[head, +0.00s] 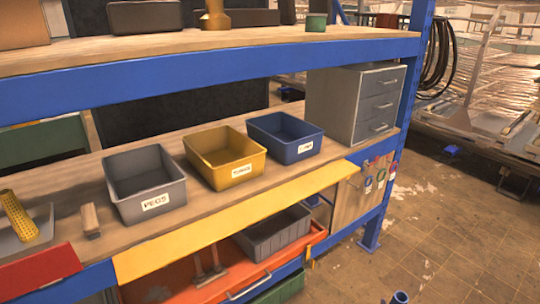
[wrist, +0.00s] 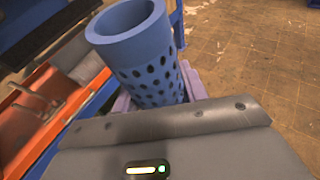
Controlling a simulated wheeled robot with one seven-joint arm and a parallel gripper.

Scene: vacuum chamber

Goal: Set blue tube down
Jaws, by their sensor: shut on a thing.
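A blue tube (wrist: 140,60) with an open top and rows of dark holes fills the upper middle of the wrist view. My gripper (wrist: 160,92) is shut on it, with pale purple fingers on either side of its lower part. The tube's lower end is hidden behind my gripper's body. In the head view, the open top of a blue tube (head: 400,297) shows at the bottom edge, out over the floor to the right of the shelf. It appears to be the held one. My gripper is below the head view.
The workbench shelf carries a grey bin (head: 125,205) marked PEGS, a yellow bin (head: 237,146), a blue bin (head: 262,138) and a grey drawer cabinet (head: 335,100). A yellow perforated tube (head: 18,215) and a wooden block (head: 90,220) lie left. A blue post (head: 385,200) stands right.

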